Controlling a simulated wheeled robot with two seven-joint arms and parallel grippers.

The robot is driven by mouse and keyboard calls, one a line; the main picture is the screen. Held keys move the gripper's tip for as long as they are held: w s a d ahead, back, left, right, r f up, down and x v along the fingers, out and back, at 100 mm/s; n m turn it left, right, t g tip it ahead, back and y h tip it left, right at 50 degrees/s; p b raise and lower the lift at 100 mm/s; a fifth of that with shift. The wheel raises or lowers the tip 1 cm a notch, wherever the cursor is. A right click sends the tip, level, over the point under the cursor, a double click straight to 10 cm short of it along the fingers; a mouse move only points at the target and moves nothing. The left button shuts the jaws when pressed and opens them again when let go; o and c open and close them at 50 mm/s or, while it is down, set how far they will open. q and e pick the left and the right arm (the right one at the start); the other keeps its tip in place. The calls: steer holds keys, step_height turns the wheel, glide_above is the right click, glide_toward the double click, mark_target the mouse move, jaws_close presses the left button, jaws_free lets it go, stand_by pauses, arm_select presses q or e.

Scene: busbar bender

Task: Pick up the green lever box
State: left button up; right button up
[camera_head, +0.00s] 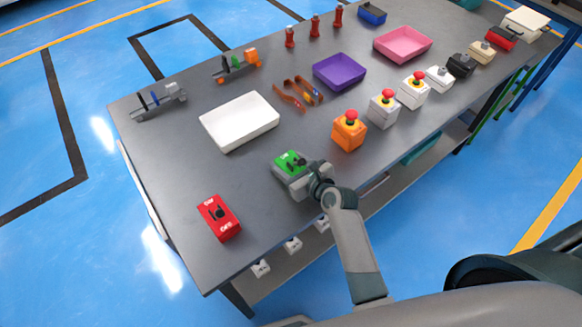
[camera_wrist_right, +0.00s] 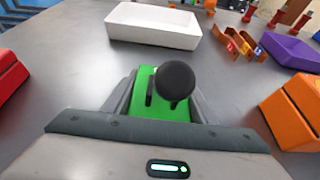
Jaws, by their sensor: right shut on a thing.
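The green lever box (camera_head: 289,161) is on the grey table near its front edge. It has a black lever with a round knob, seen large in the right wrist view (camera_wrist_right: 150,106). My right gripper (camera_head: 296,174) reaches it from the front edge. In the right wrist view its two fingers (camera_wrist_right: 158,97) are on either side of the box, shut on it. Much of the box's near side is hidden by the gripper. I cannot tell whether the box touches the table. My left gripper is not in view.
A red switch box (camera_head: 219,217) stands to the left, and an orange button box (camera_head: 349,131) to the right. A white tray (camera_head: 239,121) lies behind. A purple tray (camera_head: 340,71) and orange-brown clamps (camera_head: 298,92) are farther back. Bare table lies between red box and white tray.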

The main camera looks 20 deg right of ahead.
steer(key=shift+r, duration=0.1)
steer(key=shift+r, duration=0.8)
step_height(320, 180, up, 2)
steer(key=shift+r+b, duration=0.25)
steer(key=shift+b, duration=0.2)
steer(key=s+d+r+b, duration=0.2)
steer(key=d+r, duration=0.4)
steer(key=d, duration=0.5)
steer(key=shift+d+r, duration=0.25)
steer(key=shift+r, duration=0.15)
steer(key=shift+s, duration=0.15)
steer(key=n+y+b, duration=0.2)
steer(key=b, duration=0.5)
glide_toward(286, 158)
steer(key=s+r, duration=0.4)
steer(key=r, duration=0.1)
steer(key=shift+w+d+g, duration=0.15)
steer(key=shift+d+g, duration=0.25)
